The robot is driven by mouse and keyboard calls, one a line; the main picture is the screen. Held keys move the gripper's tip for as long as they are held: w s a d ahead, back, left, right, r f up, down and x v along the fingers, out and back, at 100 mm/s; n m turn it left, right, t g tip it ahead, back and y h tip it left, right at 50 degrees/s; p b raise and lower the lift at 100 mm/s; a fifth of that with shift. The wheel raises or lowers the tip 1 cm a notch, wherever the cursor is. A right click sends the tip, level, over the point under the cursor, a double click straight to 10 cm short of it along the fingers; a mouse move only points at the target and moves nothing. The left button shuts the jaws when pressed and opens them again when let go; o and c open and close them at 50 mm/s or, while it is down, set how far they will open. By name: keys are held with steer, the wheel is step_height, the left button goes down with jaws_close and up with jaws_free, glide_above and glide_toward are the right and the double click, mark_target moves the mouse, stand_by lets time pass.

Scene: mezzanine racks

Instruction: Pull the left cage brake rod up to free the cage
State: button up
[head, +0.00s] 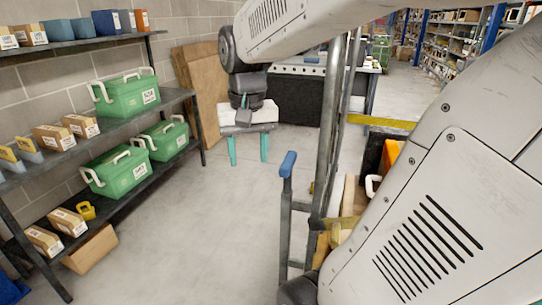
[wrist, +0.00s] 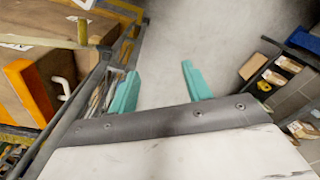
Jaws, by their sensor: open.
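The left cage brake rod (head: 286,205) is a grey upright bar with a blue grip (head: 288,164) on top, beside the cage's near left post. The cage (head: 330,120) has grey tube posts and stands right of centre in the head view, partly hidden by my arm. In the wrist view, the cage frame (wrist: 88,85) runs along the left side; I cannot make out the blue grip there. My gripper (head: 248,157) has two teal fingers, spread apart and empty, left of and above the blue grip in the picture. The fingers also show in the wrist view (wrist: 160,72), with bare floor between them.
A shelf rack (head: 110,125) with green cases (head: 130,95) and cartons stands at the left. An orange case (head: 390,155) and yellow straps (head: 380,122) are in the cage. A dark-fronted bench (head: 297,98) stands behind. The floor (head: 215,215) between rack and cage is clear.

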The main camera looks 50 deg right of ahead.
steer(key=w+d+f+m, duration=0.1)
steer(key=w+d+m, duration=0.15)
steer(key=d, duration=0.75)
steer(key=m, duration=0.4)
glide_above(288, 159)
steer(key=shift+a+f+n+g, duration=0.2)
steer(key=shift+f+n+g, duration=0.1)
steer(key=shift+f, duration=0.45)
steer(key=f, duration=0.8)
steer(key=shift+d, duration=0.3)
